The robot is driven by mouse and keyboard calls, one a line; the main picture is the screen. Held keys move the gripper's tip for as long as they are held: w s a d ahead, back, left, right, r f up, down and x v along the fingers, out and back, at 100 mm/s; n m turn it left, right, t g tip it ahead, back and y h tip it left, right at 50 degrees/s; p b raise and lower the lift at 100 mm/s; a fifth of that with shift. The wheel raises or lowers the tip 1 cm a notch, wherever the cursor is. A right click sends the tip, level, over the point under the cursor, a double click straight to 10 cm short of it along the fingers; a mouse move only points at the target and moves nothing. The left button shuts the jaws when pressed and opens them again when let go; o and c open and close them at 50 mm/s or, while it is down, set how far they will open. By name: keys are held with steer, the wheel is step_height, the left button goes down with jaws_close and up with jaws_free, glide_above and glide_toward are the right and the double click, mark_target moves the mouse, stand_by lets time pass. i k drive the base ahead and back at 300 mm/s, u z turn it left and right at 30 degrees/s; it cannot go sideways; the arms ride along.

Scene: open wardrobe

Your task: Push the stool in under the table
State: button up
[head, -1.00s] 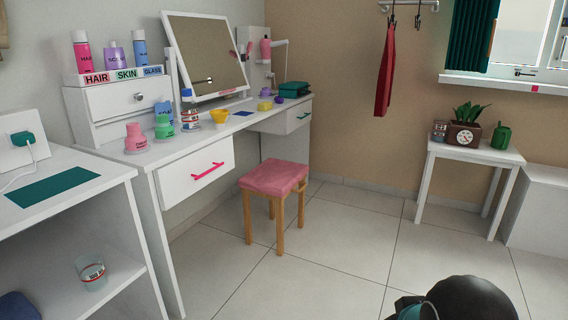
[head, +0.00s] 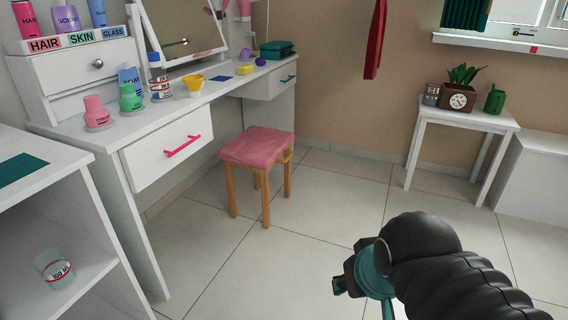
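The stool (head: 258,149) has a pink cushioned seat and wooden legs. It stands upright on the tiled floor at the front edge of the white dressing table (head: 113,139), partly out from it. The table has a drawer with a pink handle to the left of the stool and a smaller drawer behind it. My gripper (head: 338,288) shows at the lower middle, at the end of my dark arm. It is apart from the stool, in front and to the right. Its fingers are small and partly hidden, so I cannot tell whether they are open.
Bottles, cups and a tilted mirror (head: 180,27) stand on the dressing table. A white shelf unit (head: 75,235) is at the near left. A small side table (head: 462,115) with a plant stands at the back right. The floor between is clear.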

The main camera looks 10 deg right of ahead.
mark_target(257, 149)
steer(key=u, duration=0.4)
steer(key=i, duration=2)
steer(key=z, duration=0.25)
